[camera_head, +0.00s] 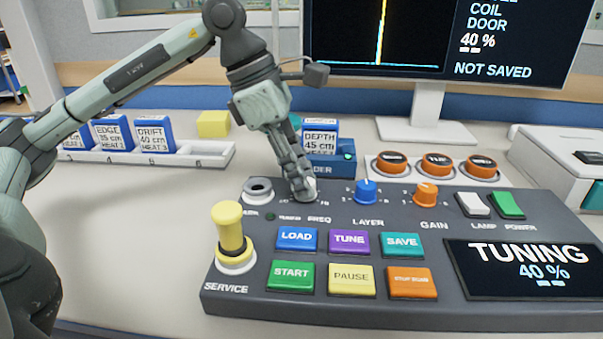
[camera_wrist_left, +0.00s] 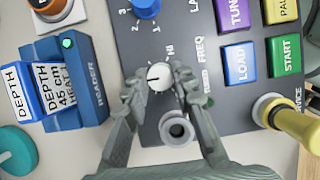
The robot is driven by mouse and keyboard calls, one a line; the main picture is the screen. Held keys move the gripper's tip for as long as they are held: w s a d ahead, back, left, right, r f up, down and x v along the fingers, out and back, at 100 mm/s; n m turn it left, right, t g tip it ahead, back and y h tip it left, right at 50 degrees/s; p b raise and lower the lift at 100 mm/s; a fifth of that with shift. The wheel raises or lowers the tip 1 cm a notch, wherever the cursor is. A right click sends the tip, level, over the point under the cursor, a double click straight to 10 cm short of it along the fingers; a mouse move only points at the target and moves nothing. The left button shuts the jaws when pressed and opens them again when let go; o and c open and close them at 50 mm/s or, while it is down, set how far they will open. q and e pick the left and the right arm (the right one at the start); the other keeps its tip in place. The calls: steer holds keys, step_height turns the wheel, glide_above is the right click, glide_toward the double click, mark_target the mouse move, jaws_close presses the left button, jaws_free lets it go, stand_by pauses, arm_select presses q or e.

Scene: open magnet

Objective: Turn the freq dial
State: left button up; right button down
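The FREQ dial is a small white knob with a dark pointer line on the grey console. In the head view it is mostly hidden behind my left gripper (camera_head: 301,190), with a sliver showing at the right. In the left wrist view the FREQ dial (camera_wrist_left: 160,76) sits between the two fingertips of my left gripper (camera_wrist_left: 160,82). The fingers reach its two sides and appear closed on it. Its pointer line aims to the picture's left, away from the FREQ label. My right gripper is in neither view.
The blue LAYER dial (camera_head: 366,192) and orange GAIN dial (camera_head: 426,194) stand to the right. A yellow SERVICE plunger (camera_head: 229,226) and a grey ring socket (camera_head: 258,187) are close by. The screen (camera_head: 525,270) reads TUNING 40 %.

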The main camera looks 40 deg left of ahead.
arm_select(q)
jaws_close()
steer(key=shift+w+m, duration=0.1)
steer(key=shift+m, duration=0.6)
steer(key=m+g+p, duration=0.1)
steer(key=m, duration=0.2)
steer(key=shift+g+h, duration=0.3)
steer(key=shift+h, duration=0.1)
steer(key=shift+m, duration=0.7)
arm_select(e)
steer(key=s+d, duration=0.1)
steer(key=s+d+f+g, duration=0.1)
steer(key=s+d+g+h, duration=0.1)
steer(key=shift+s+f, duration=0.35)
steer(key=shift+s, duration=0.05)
arm_select(q)
steer(key=o, duration=0.7)
jaws_free()
steer(key=shift+c, duration=0.2)
